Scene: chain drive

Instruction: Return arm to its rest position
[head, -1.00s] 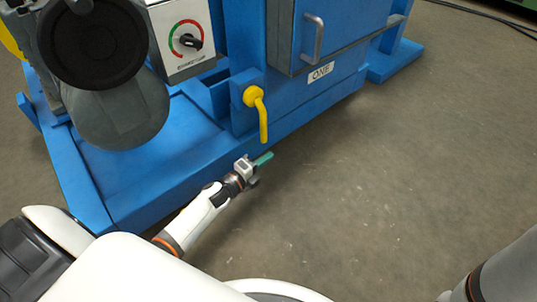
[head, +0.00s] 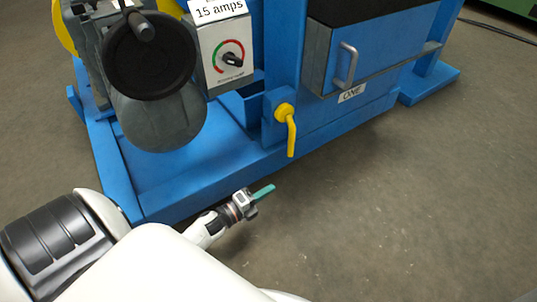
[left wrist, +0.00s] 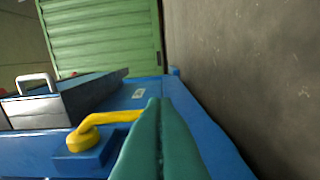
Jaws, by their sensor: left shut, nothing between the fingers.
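My left gripper (head: 264,192) is in the lower middle of the head view, its green fingers shut with nothing between them. The fingers also fill the lower middle of the left wrist view (left wrist: 160,145). The gripper is in front of the blue machine frame (head: 190,185), apart from it. A yellow lever handle (head: 290,132) hangs downward on the frame, above and right of the gripper. In the left wrist view the yellow handle (left wrist: 110,118) is partly behind the fingers. My right gripper is not in view.
A grey motor (head: 160,115) and a dial box (head: 225,55) labelled "15 amps" sit on the machine. A cabinet door with a metal handle (head: 346,65) is to the right. Open floor (head: 400,200) lies in front and right. A green shutter (left wrist: 100,40) stands beyond.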

